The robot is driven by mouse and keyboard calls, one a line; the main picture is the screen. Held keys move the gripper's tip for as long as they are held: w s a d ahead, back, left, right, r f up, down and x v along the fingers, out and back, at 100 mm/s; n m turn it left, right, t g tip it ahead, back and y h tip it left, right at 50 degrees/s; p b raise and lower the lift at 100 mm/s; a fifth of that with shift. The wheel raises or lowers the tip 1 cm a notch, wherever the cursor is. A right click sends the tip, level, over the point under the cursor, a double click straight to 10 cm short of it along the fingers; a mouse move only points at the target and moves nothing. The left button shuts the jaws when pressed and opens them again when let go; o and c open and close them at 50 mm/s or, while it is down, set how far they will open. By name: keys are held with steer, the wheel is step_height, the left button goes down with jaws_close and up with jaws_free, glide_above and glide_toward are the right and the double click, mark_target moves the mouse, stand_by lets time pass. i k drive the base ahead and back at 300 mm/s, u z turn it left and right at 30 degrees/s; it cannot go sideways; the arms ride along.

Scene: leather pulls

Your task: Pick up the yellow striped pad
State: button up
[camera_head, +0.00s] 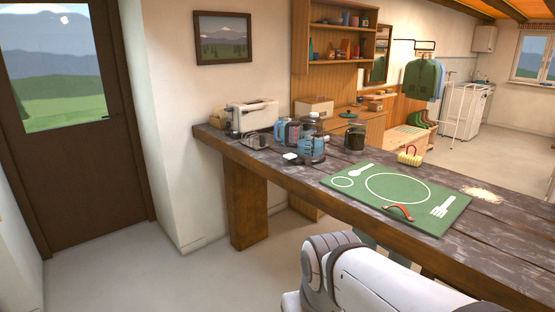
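A small yellow pad (410,157) with lighter stripes sits on the dark wooden counter (285,179), just behind the far right edge of a green placemat. A thin brown loop stands up over its top. Nothing touches the pad from my side. A white, rounded part of my arm fills the bottom right of the view, in front of the counter. My gripper is not in view.
The green placemat (430,197) bears printed plate and cutlery shapes and a red-brown curved pull (398,211). Pale crumbs (483,194) lie to its right. A toaster (252,115), blue jars (312,146) and a dark glass jar (355,138) stand farther left.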

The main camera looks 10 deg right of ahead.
mark_target(406, 158)
steer(key=z, duration=0.5)
steer(key=i, duration=0.85)
steer(key=z, duration=0.4)
steer(key=k, duration=0.45)
steer(key=u, duration=0.1)
steer(key=k, duration=0.4)
steer(key=z, duration=0.25)
steer(key=i, duration=1.85)
steer(key=u, duration=0.1)
